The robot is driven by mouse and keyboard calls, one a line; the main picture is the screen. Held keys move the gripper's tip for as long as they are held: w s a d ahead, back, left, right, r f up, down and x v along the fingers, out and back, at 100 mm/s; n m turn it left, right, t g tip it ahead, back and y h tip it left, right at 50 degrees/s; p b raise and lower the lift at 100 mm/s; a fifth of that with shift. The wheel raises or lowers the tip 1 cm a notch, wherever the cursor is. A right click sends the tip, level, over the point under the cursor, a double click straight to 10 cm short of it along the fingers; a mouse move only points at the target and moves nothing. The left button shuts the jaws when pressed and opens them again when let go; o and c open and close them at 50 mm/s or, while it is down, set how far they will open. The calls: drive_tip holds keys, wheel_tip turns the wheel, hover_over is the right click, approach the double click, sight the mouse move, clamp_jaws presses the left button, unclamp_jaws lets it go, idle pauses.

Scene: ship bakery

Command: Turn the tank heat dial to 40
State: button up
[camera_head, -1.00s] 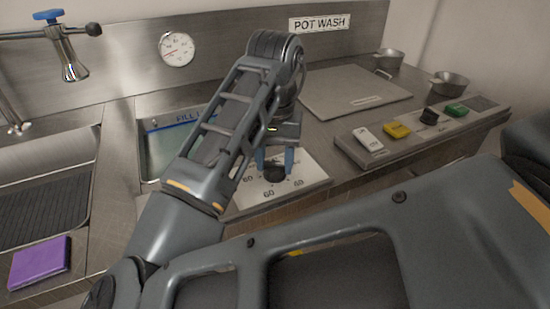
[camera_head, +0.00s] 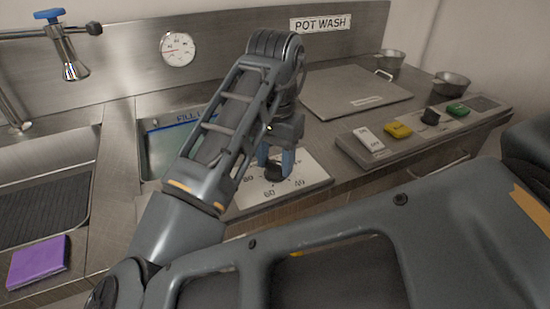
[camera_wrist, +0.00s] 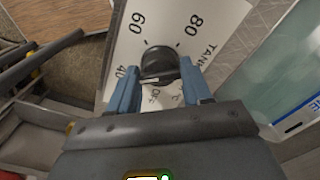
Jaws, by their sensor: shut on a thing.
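The tank heat dial is a black round knob (camera_head: 275,174) on a white plate (camera_head: 310,178) printed with 40, 60 and 80. In the wrist view the knob (camera_wrist: 160,62) sits between my blue fingertips, with 60 above left, 80 above right, 40 at lower left and OFF below. The plate (camera_wrist: 190,15) also reads TANK. My gripper (camera_head: 276,162) points down over the plate and is shut on the knob; it also shows in the wrist view (camera_wrist: 158,82). I cannot clearly tell which mark the knob points at.
A water-filled tank (camera_head: 155,150) lies left of the plate, and a sink with a purple sponge (camera_head: 39,262) further left. A control panel (camera_head: 385,155) with white, yellow, black and green controls is at right. A grey lid (camera_head: 355,90) and small pots (camera_head: 390,63) stand behind.

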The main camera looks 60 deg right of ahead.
sight(275, 164)
drive_tip(key=o, duration=1.1)
drive_tip(key=shift+c, duration=0.2)
drive_tip(key=shift+r, duration=0.1)
wheel_tip(275, 164, up, 8)
drive_tip(key=shift+f+p, duration=0.2)
drive_tip(key=shift+p, duration=0.4)
